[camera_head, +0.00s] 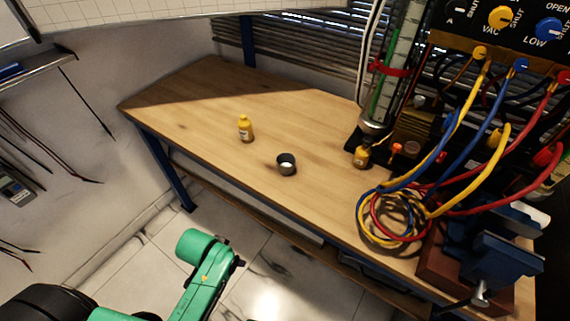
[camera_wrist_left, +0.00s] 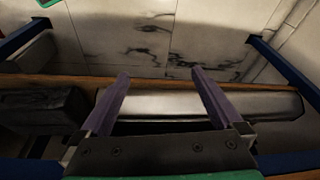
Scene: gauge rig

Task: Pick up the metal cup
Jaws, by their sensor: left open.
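The metal cup (camera_head: 286,164) is small, dark on the outside with a light grey inside. It stands upright on the wooden workbench (camera_head: 215,95), near the bench's front edge in the head view. My left arm, green, comes in at the bottom left of the head view, below and left of the cup and off the bench. In the left wrist view my left gripper (camera_wrist_left: 160,75) shows two purplish fingers spread apart with nothing between them. The cup is not in the left wrist view. My right gripper is in neither view.
Coiled hoses (camera_head: 392,219), a blue vise (camera_head: 490,260) and the gauge panel (camera_head: 510,30) crowd the right. The bench's left part is clear.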

